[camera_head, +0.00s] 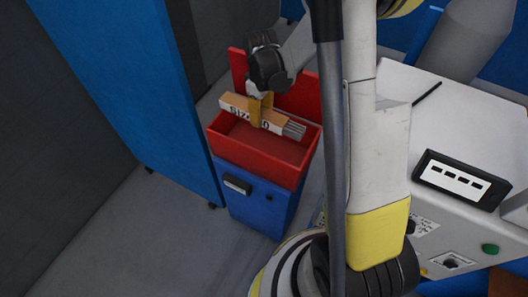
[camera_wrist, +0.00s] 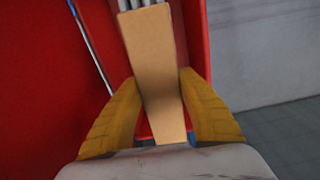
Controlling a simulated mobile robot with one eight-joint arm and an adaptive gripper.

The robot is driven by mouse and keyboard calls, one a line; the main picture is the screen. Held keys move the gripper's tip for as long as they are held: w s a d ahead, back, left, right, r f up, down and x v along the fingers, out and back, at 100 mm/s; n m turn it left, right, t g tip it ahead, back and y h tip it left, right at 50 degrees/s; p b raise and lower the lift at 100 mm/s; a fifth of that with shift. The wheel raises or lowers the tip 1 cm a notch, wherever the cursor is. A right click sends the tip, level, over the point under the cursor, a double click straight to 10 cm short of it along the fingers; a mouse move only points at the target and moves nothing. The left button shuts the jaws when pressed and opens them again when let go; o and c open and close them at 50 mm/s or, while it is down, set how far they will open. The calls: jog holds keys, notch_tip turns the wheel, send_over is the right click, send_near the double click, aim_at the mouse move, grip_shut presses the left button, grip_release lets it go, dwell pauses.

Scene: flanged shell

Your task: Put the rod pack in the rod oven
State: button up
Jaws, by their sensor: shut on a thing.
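The rod pack (camera_head: 238,104) is a long cardboard box with dark lettering on its side and grey rods showing at its right end. My gripper (camera_head: 261,109) is shut on its middle from above. In the head view the pack is over the rod oven (camera_head: 262,208), a blue cabinet with an open red top bin (camera_head: 256,167). I cannot tell whether the pack touches the bin's rim. In the wrist view the pack (camera_wrist: 153,65) runs between my two yellow fingers, rod ends at the top, with red bin walls (camera_wrist: 235,50) around it.
A tall blue panel (camera_head: 130,80) stands close to the left of the oven. A white machine (camera_head: 455,120) with a black-framed display (camera_head: 462,180) is at the right. Grey floor (camera_head: 150,230) is clear at the lower left.

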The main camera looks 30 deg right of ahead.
aim_at(264, 151)
jog(key=shift+d+f, duration=0.3)
jog(key=shift+d, duration=0.05)
jog(key=shift+n, duration=0.3)
notch_tip(264, 151, down, 18)
jog(key=b, duration=0.7)
jog(key=shift+r+b, duration=0.15)
jog(key=shift+b, duration=0.2)
jog(key=o, duration=1)
jog(key=shift+f, duration=0.2)
jog(key=o, duration=0.4)
jog(key=shift+c, duration=0.2)
jog(key=shift+r, duration=0.1)
